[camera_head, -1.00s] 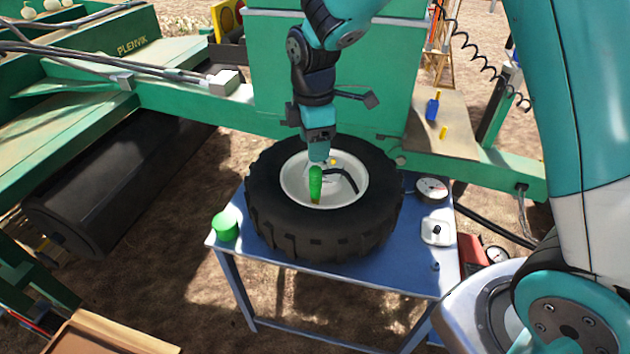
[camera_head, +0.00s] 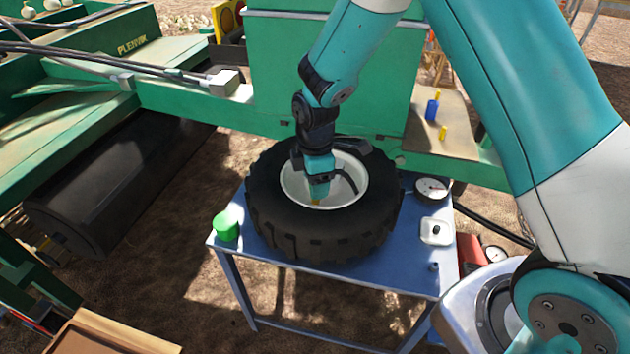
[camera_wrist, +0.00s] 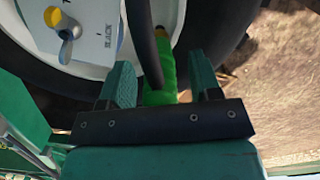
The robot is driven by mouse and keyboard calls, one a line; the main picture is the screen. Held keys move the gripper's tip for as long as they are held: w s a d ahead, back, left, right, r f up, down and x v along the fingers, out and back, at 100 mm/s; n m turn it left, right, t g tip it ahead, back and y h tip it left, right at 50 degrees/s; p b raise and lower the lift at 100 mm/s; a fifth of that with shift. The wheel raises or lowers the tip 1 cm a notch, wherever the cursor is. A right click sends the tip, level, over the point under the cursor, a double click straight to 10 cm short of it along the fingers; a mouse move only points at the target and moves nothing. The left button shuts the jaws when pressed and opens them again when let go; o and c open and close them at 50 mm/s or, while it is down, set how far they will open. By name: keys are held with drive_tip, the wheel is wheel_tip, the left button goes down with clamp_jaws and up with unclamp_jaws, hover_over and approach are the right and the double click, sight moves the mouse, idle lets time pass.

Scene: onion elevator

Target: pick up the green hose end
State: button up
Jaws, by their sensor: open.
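The green hose end (camera_wrist: 165,66) is a green sleeve with a brass tip. In the wrist view it lies between the two fingers of my gripper (camera_wrist: 161,80), with gaps visible on both sides. My gripper is open around it, pointing down. In the head view my gripper (camera_head: 318,188) is over the white wheel hub and hides nearly all of the green sleeve; only the brass tip (camera_head: 316,202) shows below it. A black hose (camera_wrist: 143,45) runs beside the green sleeve on its left.
The black tire (camera_head: 325,235) lies flat on a blue table (camera_head: 225,248). A green cup (camera_head: 226,227), a round gauge (camera_head: 432,188) and a white box (camera_head: 436,231) stand around it. A green machine frame stands behind.

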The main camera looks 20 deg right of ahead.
clamp_jaws()
drive_tip(key=shift+r, duration=0.15)
wheel_tip(320, 180, up, 20)
idle(0.4)
